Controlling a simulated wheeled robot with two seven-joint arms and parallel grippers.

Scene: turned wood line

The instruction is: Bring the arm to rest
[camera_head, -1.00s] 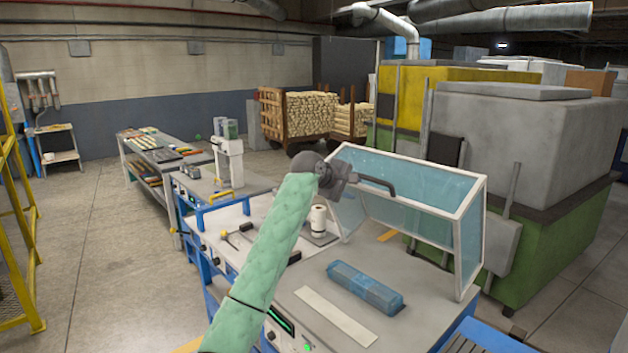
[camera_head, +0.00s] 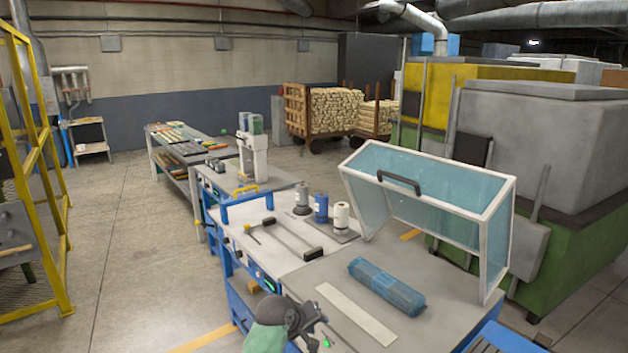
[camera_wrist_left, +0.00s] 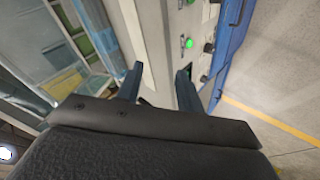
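My left gripper (camera_head: 308,318) is at the bottom of the head view, low by the front edge of the workbench, with my green-sleeved arm (camera_head: 265,338) below it. In the left wrist view its two fingers (camera_wrist_left: 159,74) stand apart with nothing between them. The front of the bench with a green lit button (camera_wrist_left: 188,43) lies beyond the fingertips. The clear hood (camera_head: 430,205) stands tilted open on the bench, and its dark handle (camera_head: 400,183) is free of my gripper. My right gripper is not in view.
A blue wrapped bundle (camera_head: 387,287) and a pale strip (camera_head: 355,314) lie on the grey benchtop (camera_head: 330,275). Several spools, including a blue one (camera_head: 321,208), stand behind. A yellow frame (camera_head: 50,170) is at the left. The floor (camera_head: 130,250) between is clear.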

